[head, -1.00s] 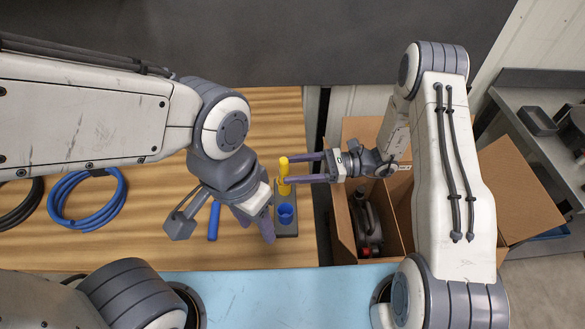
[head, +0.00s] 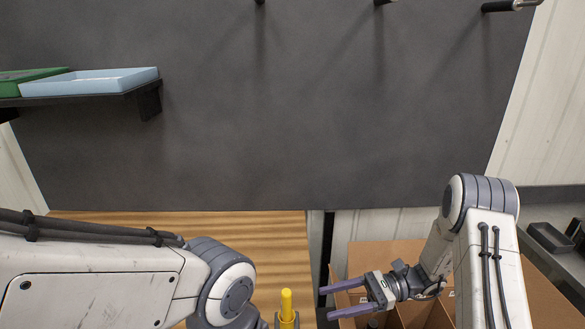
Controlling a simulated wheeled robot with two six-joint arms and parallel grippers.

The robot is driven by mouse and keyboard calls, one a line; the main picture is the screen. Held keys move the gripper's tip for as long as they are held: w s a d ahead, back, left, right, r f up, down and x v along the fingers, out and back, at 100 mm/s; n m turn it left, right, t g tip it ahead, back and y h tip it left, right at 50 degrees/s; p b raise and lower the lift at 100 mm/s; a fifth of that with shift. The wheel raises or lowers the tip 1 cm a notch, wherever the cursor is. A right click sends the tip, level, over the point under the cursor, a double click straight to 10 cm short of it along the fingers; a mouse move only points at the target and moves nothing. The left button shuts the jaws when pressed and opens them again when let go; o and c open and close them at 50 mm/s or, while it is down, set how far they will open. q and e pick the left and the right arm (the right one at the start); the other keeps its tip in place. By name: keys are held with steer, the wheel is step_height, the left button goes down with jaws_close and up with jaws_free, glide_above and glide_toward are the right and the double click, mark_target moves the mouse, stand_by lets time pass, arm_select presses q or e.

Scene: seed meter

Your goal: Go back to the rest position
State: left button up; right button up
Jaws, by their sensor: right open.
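My right gripper (head: 326,303) is at the lower right of the head view. Its two purple fingers are spread, point left and hold nothing. A yellow upright piece (head: 287,304) stands left of the fingertips with a clear gap. Its lower end is cut off by the bottom edge of the picture. My left arm (head: 100,282) comes in from the lower left, close to the left side of the yellow piece. My left gripper is below the picture and hidden.
An open cardboard box (head: 395,256) stands beneath my right gripper. A wooden table (head: 180,225) lies behind my left arm. A dark wall panel (head: 280,110) carries a shelf with a light blue tray (head: 88,82). A grey bench (head: 552,200) is at the right.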

steer(key=s+a+r+n+t+h, duration=0.1)
steer(key=s+a+r+n+h, duration=0.2)
steer(key=s+n+h, duration=0.5)
steer(key=s+a+r+n+t+h, duration=0.1)
steer(key=s+a+r+n+h, duration=0.2)
steer(key=s+n, duration=0.9)
step_height(320, 180, up, 3)
steer(key=n+h, duration=0.3)
steer(key=h, duration=0.2)
steer(key=shift+r+t, duration=0.15)
steer(key=shift+t, duration=0.15)
